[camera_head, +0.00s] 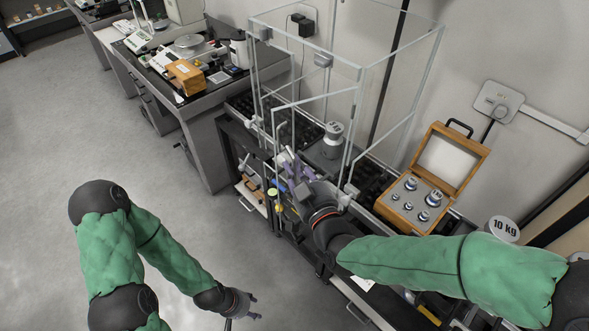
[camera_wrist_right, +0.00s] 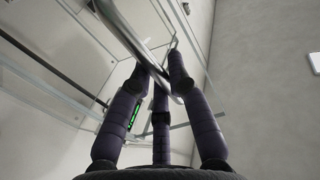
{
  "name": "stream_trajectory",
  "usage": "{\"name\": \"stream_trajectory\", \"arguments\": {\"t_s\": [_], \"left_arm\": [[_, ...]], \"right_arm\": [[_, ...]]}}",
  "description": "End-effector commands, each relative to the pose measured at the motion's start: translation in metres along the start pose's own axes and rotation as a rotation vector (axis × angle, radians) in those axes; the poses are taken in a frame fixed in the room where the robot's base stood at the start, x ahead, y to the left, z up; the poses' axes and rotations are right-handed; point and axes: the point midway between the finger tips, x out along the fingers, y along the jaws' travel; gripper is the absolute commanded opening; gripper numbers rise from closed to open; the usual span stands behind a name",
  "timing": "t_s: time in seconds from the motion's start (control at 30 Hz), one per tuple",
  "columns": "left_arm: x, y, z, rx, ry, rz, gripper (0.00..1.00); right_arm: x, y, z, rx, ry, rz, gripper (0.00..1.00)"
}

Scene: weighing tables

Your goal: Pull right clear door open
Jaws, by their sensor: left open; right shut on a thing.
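A tall clear enclosure (camera_head: 361,62) with pale metal edges stands on a dark bench. A clear door panel (camera_head: 312,112) at its front appears angled outward from the frame. My right gripper (camera_head: 296,168) is at the front of this panel, and its hand partly hides the lower part. In the right wrist view its fingers (camera_wrist_right: 160,80) are shut around a shiny metal bar (camera_wrist_right: 132,36), which looks like the door's handle. My left gripper (camera_head: 243,312) is open and empty, low over the floor at the bottom, apart from the bench.
A 10 KG weight (camera_head: 503,228) and an open wooden box (camera_head: 402,213) of weights stand right of the enclosure. A metal weight (camera_head: 333,139) stands inside it. Another bench (camera_head: 196,112) with scales is at the upper left. The floor (camera_head: 110,120) at left is clear.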

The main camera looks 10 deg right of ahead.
Motion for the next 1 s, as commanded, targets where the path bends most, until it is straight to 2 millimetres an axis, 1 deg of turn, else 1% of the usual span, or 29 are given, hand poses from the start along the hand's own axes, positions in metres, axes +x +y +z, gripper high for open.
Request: {"name": "stream_trajectory", "arguments": {"t_s": [0.53, 0.57, 0.6, 0.63, 1.0], "left_arm": [[0.0013, -0.0005, -0.0002, 0.000, 0.000, 0.000, 0.46], [0.0013, -0.0005, -0.0002, 0.000, 0.000, 0.000, 0.46], [0.0013, -0.0005, -0.0001, 0.000, 0.000, 0.000, 0.46], [0.0013, -0.0005, -0.0001, 0.000, 0.000, 0.000, 0.46], [0.0014, -0.0005, -0.0001, 0.000, 0.000, 0.000, 0.46]], "right_arm": [[0.0001, 0.0012, -0.0004, 0.001, 0.001, 0.005, 0.00], [0.0001, 0.0012, -0.0004, 0.001, 0.001, 0.005, 0.24], [0.0002, 0.0012, -0.0005, 0.001, 0.001, 0.005, 0.35], [0.0002, 0.0012, -0.0004, 0.001, 0.001, 0.005, 0.43], [-0.0013, 0.0010, -0.0006, 0.001, 0.001, 0.004, 0.43]]}}
